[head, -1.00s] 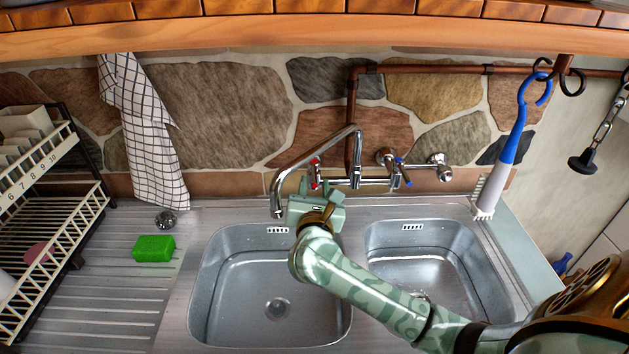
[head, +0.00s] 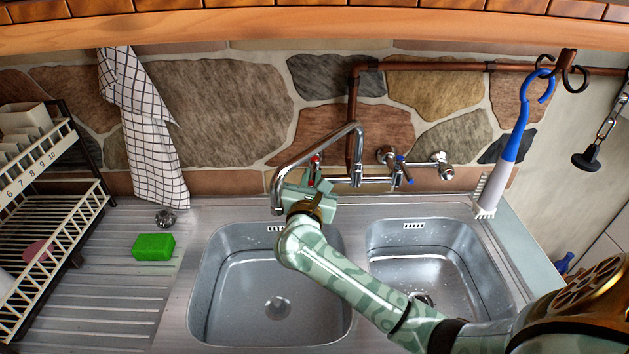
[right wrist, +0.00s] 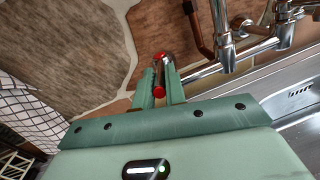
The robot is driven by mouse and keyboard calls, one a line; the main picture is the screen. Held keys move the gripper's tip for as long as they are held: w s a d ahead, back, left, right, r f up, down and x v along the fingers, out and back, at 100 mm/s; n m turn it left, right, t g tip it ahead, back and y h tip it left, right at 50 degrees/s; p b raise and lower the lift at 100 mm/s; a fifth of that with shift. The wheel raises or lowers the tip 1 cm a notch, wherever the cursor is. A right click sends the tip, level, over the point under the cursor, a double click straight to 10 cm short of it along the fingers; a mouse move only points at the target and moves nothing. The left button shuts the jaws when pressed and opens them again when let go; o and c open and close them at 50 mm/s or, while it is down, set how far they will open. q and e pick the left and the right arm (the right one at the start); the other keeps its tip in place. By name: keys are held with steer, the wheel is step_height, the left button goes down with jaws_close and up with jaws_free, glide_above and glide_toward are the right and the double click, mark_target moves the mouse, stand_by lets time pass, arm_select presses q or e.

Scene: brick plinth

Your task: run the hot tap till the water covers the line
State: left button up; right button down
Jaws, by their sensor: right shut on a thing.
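The hot tap's red-marked handle (head: 316,159) is on the wall mixer above the sink; it also shows in the right wrist view (right wrist: 160,90). My right gripper (head: 315,184) is shut on it, with a finger on either side in the right wrist view (right wrist: 160,86). The swan-neck spout (head: 322,143) ends over the left basin (head: 235,300), beside my gripper. I see no clear stream below the spout. The left basin's drain (head: 277,307) is visible; I cannot make out a line or a water level. My left gripper is out of view.
The blue-marked cold tap handle (head: 404,172) is right of the hot one. My right arm crosses the right basin (head: 465,255). A green sponge (head: 153,247) and plug-like metal piece (head: 166,217) lie on the drainboard, beside a dish rack (head: 50,245). A brush (head: 508,150) hangs right.

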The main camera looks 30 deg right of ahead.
steer(key=shift+w+a, duration=0.1)
steer(key=shift+a, duration=0.05)
steer(key=c, duration=1.5)
jaws_free()
steer(key=shift+o, duration=0.2)
